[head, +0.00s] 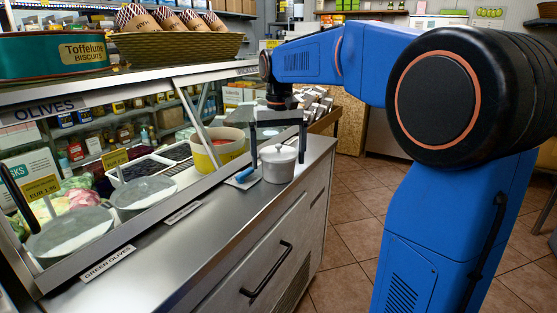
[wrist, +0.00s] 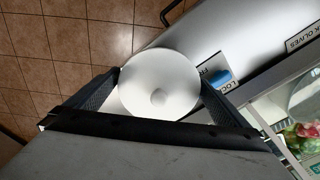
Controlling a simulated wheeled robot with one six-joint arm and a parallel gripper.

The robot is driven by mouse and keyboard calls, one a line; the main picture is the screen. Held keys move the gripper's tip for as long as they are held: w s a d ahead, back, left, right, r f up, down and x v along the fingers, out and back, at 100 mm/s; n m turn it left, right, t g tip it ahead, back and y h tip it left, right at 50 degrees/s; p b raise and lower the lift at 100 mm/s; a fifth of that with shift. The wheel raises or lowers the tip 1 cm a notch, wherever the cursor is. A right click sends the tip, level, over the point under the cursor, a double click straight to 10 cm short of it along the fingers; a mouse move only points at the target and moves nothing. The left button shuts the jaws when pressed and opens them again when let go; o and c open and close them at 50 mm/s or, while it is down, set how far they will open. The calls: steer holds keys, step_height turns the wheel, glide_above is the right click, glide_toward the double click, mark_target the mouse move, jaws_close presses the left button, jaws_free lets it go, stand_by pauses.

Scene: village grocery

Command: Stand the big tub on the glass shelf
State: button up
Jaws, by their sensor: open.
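In the wrist view the tub's round lid (wrist: 158,82) lies between the two dark fingers (wrist: 157,98). I cannot tell whether either finger touches it. The glass shelf (head: 150,76) runs above the counter on the left, over the display case.
The shelf holds a green biscuit tin (head: 55,45) and a wicker basket (head: 178,47) of cone-shaped packs. A blue item (head: 244,174) lies left of the tub. The near counter (head: 190,250) is clear.

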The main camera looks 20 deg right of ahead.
step_height(320, 180, up, 11)
steer(key=shift+r, duration=0.1)
stand_by(0.3)
